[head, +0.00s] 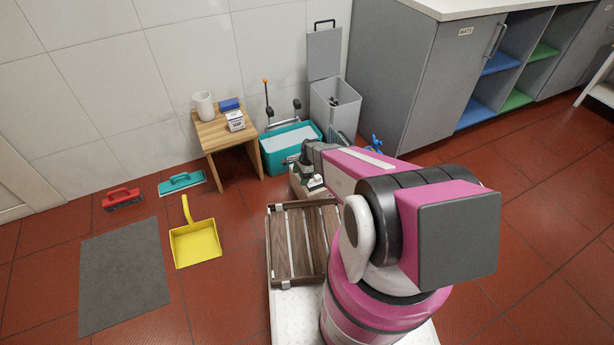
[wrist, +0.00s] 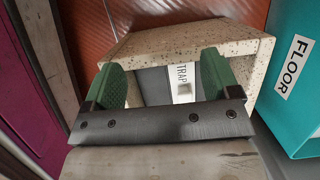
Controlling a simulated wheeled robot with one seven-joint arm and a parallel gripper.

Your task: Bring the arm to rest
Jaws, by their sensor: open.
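My gripper (head: 310,180) is low in front of the teal bin in the head view, beyond the slatted wooden crate. In the wrist view its two green-padded fingers (wrist: 163,78) are spread apart, with nothing seen gripped between them. A speckled stone trough-like block (wrist: 190,40) lies just beyond and around the fingertips. A grey part with a label reading TRAP (wrist: 182,85) shows between the fingers. I cannot tell whether the fingers touch the stone. In the head view my arm hides most of that block.
The teal bin (head: 278,158), labelled FLOOR in the wrist view (wrist: 293,68), stands close beside the stone block. The wooden crate (head: 283,284) lies nearer. A grey bin (head: 350,104), small table (head: 215,136) and cabinet (head: 400,95) stand behind. Open floor (head: 220,290) lies left.

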